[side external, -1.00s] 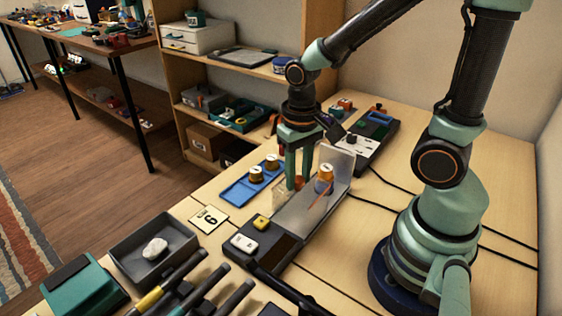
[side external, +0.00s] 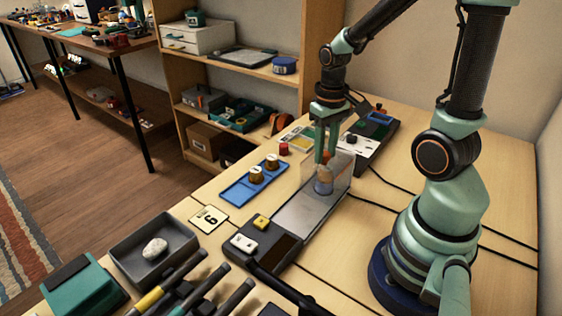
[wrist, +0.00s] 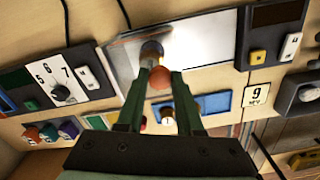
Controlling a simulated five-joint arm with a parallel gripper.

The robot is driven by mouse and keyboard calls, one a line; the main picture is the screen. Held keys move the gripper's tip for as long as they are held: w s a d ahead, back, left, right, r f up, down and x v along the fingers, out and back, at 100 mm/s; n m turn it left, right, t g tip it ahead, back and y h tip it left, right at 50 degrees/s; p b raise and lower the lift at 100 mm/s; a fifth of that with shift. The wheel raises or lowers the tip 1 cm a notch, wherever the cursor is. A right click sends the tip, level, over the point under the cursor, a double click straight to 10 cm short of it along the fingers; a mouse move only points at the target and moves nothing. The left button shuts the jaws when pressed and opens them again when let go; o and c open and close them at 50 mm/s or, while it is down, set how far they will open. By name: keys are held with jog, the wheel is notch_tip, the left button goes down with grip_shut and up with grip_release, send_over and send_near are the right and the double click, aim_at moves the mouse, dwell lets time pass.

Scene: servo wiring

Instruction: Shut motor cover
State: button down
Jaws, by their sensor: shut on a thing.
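A clear motor cover (side external: 341,178) stands near upright at the motor, on the far part of the grey metal plate (side external: 305,207). Its edges are faint, so I cannot tell its exact tilt. The motor (side external: 323,185), a short cylinder, shows dimly by the cover; it also shows in the wrist view (wrist: 151,50). My gripper (side external: 326,158) points down just above the motor. It is shut on an orange round knob (wrist: 160,78), which seems to belong to the cover. The fingers partly hide the knob.
A blue tray (side external: 238,190) with two brass-coloured knobs lies left of the plate. A dark box with white and yellow buttons (side external: 262,222) is at its near end. A dark control panel (side external: 377,128) stands behind. A red cap (side external: 284,148) is at the back left.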

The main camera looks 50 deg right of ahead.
jog(key=shift+w+d+r, duration=0.1)
jog(key=shift+d, duration=0.4)
jog(key=c, duration=0.5)
grip_release()
jog(key=shift+c, duration=0.2)
notch_tip(320, 180, up, 12)
jog(key=w+a+r+n+t, duration=0.1)
jog(key=a+n+t, duration=0.2)
jog(key=a, duration=0.8)
jog(key=t, duration=0.2)
jog(key=shift+n+t, duration=0.3)
